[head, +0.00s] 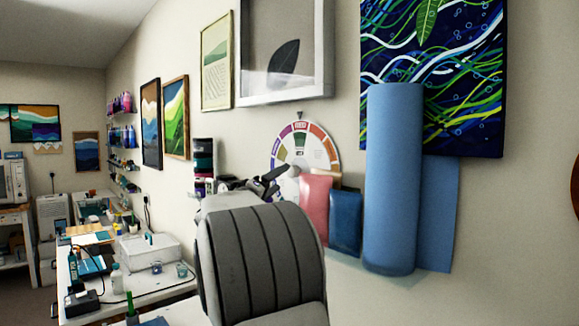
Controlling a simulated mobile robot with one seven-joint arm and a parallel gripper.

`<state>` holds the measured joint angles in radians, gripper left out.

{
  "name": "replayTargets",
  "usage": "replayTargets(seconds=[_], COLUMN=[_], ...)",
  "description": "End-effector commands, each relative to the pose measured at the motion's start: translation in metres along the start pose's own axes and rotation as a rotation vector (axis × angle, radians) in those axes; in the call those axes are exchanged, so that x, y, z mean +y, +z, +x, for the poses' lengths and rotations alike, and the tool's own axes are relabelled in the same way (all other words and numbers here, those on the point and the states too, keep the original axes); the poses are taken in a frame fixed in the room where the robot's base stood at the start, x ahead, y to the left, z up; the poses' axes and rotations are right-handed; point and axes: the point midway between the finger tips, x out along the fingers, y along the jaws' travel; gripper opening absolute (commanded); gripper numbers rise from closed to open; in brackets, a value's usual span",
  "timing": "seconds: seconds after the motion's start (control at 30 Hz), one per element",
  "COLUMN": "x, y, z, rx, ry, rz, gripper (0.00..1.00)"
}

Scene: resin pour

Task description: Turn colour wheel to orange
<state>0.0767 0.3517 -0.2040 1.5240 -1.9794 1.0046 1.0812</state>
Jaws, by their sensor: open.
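The colour wheel (321,149) is mounted flat on the wall, near the middle of the view. Its upper half shows, with purple and pink segments at left, red near the top and orange tones at upper right. A small dark pointer sits at its top edge, closest to a reddish segment; the exact one is too small to tell. My gripper (272,178) is open, with dark fingers in front of the wheel's lower left in the picture. I cannot tell whether it touches the wheel.
A framed leaf picture (327,50) is above. A cluttered workbench (165,287) stands at lower left.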

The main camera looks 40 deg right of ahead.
Motion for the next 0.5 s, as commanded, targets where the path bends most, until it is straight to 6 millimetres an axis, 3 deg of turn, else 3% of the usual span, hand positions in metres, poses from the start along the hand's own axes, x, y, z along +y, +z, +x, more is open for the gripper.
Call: replayTargets(seconds=[0.2,0.5], x=[0.002,0.001], y=[0.000,0.000], z=[0.045,0.071], rx=[-0.002,-0.001], ry=[0.000,0.000], rz=[-0.001,0.000], gripper=[0.74,0.74])
